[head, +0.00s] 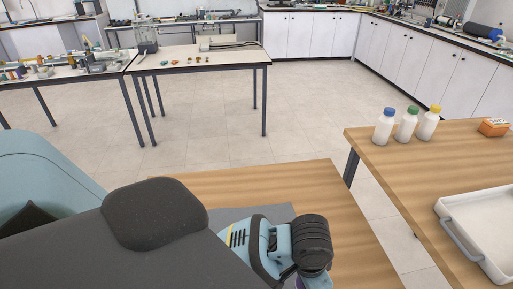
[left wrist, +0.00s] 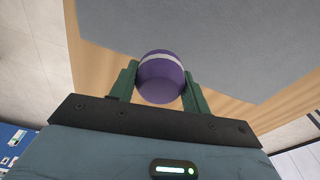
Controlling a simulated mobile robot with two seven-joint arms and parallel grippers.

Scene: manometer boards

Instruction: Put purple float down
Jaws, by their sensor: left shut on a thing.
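The purple float (left wrist: 161,80), round with a white band, sits between the two green fingers of my left gripper (left wrist: 160,74) in the left wrist view. My left gripper is shut on it. The float appears over the wooden table (left wrist: 100,58) near the edge of a grey mat (left wrist: 225,40); its height above the surface is unclear. The grey mat (head: 282,211) shows partly behind my arm. My right gripper is in neither view.
On the right table stand three white bottles with blue (head: 384,127), green (head: 406,124) and yellow caps (head: 429,123), an orange box (head: 493,127) and a white tray (head: 485,215). A gap of floor separates the two wooden tables. The near table's right part is clear.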

